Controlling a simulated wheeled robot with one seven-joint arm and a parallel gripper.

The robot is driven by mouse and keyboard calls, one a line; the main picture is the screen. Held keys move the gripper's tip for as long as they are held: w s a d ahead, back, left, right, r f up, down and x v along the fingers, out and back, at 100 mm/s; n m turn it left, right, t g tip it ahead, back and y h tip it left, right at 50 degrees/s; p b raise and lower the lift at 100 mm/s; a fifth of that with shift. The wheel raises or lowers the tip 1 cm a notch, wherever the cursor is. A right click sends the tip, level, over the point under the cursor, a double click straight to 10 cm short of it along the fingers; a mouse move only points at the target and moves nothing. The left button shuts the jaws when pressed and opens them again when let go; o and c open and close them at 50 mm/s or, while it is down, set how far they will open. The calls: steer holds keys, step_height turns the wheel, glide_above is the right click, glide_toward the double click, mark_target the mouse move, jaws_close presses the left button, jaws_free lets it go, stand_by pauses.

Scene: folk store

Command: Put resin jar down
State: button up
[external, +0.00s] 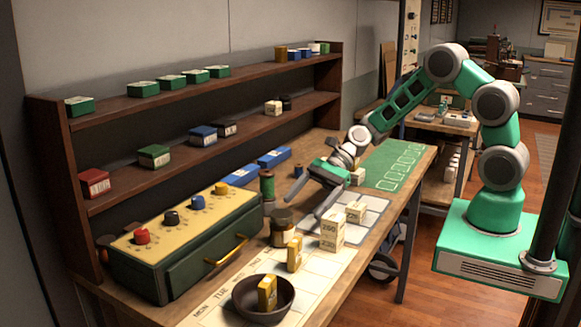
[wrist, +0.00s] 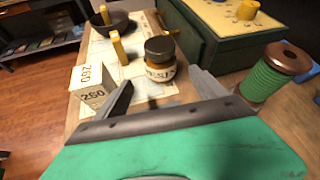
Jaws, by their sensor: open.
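The resin jar (external: 282,229) is an amber jar with a dark lid and a pale label. It stands upright on the workbench beside the paper calendar sheet (external: 225,305). In the wrist view the resin jar (wrist: 160,73) is just beyond the fingertips, roughly between their lines. My gripper (external: 303,208) is open, its two fingers spread; in the wrist view my gripper (wrist: 162,82) holds nothing. Whether a fingertip touches the jar I cannot tell.
Number blocks (external: 333,232) stand right of the jar, with a yellow block (external: 294,254) in front. A dark bowl (external: 263,312) holds another yellow block. A green drawer box (external: 190,255) and a green thread spool (external: 267,186) stand at the left. Shelves line the wall.

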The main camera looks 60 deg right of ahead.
steer(key=s+d+r+n+h, duration=0.4)
steer(key=s+d+n+h, duration=0.2)
steer(key=s+d+n, duration=0.2)
steer(key=s+d+r+n+h, duration=0.4)
steer(key=s+d+n+h, duration=0.2)
steer(key=s+d+n, duration=0.3)
steer(key=d+n, duration=0.2)
steer(key=d, duration=0.1)
steer(key=shift+s+r+t, duration=0.2)
steer(key=shift+s+t, duration=0.05)
steer(key=shift+t, duration=0.05)
